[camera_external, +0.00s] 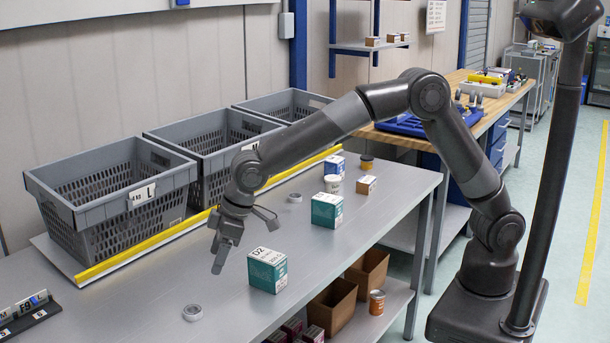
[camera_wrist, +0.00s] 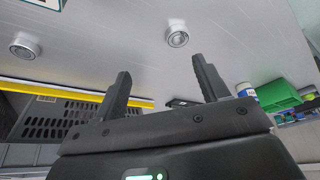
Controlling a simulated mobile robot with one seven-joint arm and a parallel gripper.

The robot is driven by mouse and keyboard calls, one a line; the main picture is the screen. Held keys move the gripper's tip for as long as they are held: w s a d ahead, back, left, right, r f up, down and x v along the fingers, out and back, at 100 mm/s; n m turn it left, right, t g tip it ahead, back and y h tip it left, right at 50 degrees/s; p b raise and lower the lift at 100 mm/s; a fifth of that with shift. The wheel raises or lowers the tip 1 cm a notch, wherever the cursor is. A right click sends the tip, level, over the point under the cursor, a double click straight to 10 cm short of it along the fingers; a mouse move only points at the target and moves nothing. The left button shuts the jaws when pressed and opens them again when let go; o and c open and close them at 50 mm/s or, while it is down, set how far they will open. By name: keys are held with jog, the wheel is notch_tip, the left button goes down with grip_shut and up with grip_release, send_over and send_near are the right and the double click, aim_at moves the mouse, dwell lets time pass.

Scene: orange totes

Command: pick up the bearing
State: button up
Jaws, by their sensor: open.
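Two small silver ring-shaped bearings lie flat on the grey table. The near bearing (camera_external: 192,312) is by the front left of the table, and the far bearing (camera_external: 295,197) lies further back near the yellow strip. The wrist view also shows two round silver pieces, one left bearing (camera_wrist: 24,46) and one right bearing (camera_wrist: 178,37); I cannot tell which is which. My gripper (camera_external: 219,262) points down above the table, apart from both bearings. In the wrist view its two fingers (camera_wrist: 160,85) are spread, with nothing between them.
A teal-and-white box (camera_external: 268,270) stands right of my gripper. Another teal box (camera_external: 327,210), a white tub (camera_external: 333,184) and a small brown box (camera_external: 366,185) stand further back. Grey crates (camera_external: 112,208) line the rear behind a yellow strip (camera_external: 145,243). A black label rack (camera_external: 28,312) sits front left.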

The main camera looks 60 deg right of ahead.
jog(key=a+f, duration=0.2)
jog(key=a, duration=0.1)
send_near(193, 310)
jog(key=shift+w+d+f, duration=0.15)
jog(key=shift+w+f, duration=0.05)
jog(key=shift+f, duration=0.4)
jog(key=shift+w+d+f, duration=0.1)
jog(key=shift+w+f, duration=0.1)
jog(key=shift+f, duration=0.45)
jog(key=shift+a+x, duration=0.2)
jog(key=shift+x, duration=0.8)
jog(key=shift+a+x, duration=0.15)
jog(key=shift+x, duration=0.8)
jog(key=shift+a+x, duration=0.2)
jog(key=shift+x, duration=0.8)
jog(key=shift+r, duration=0.15)
jog(key=shift+c, duration=0.5)
jog(key=c, duration=1)
jog(key=shift+r, duration=0.1)
